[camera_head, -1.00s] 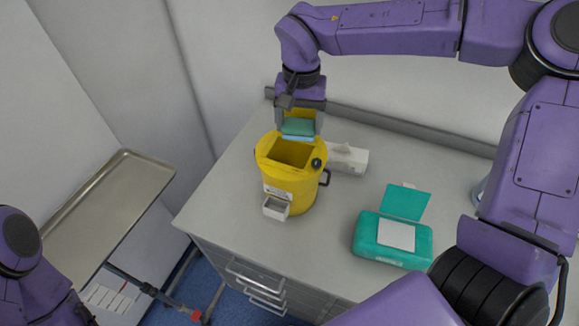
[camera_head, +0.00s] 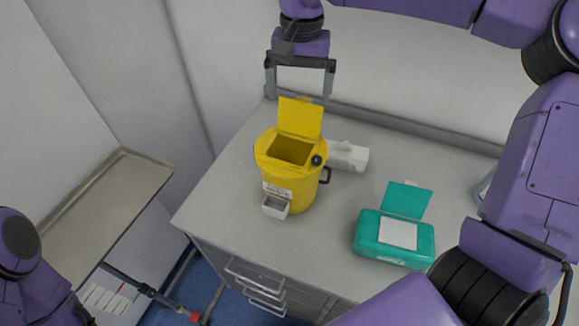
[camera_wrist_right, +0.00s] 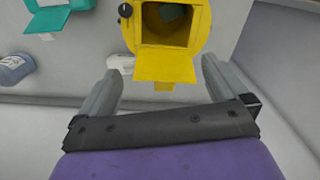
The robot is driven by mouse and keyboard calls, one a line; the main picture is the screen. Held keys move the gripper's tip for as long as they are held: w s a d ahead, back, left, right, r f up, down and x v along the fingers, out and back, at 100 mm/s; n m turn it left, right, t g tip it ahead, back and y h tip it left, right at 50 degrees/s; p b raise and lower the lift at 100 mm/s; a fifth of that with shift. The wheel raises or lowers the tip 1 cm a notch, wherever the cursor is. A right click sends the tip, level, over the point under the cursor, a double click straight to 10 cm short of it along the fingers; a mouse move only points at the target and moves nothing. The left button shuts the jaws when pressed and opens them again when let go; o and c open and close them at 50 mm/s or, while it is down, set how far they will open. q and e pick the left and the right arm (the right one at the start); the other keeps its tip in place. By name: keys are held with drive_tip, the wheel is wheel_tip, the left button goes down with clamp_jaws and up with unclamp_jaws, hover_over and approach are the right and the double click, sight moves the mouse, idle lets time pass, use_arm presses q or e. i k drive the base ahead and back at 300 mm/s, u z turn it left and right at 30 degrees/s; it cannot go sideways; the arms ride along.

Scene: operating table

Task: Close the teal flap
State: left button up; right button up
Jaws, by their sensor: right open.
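The teal flap (camera_head: 406,200) stands raised at the back of a teal wipes box (camera_head: 366,236) on the right part of the counter. Its box has a white panel on top. My right gripper (camera_head: 298,98) is open and empty, above and behind the yellow bin, apart from the teal flap. It also shows in the right wrist view (camera_wrist_right: 160,72), its fingers wide apart. My left arm shows at the lower left, but its gripper is out of view.
A yellow bin (camera_head: 289,186) with its lid (camera_head: 300,118) raised stands left of the teal box; something teal lies inside. A white box (camera_head: 348,157) lies behind it. A blue-capped bottle (camera_wrist_right: 14,68) stands near the wall. A metal tray (camera_head: 105,205) is at the left.

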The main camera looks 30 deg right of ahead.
sight(407, 199)
drive_tip(key=k, duration=2)
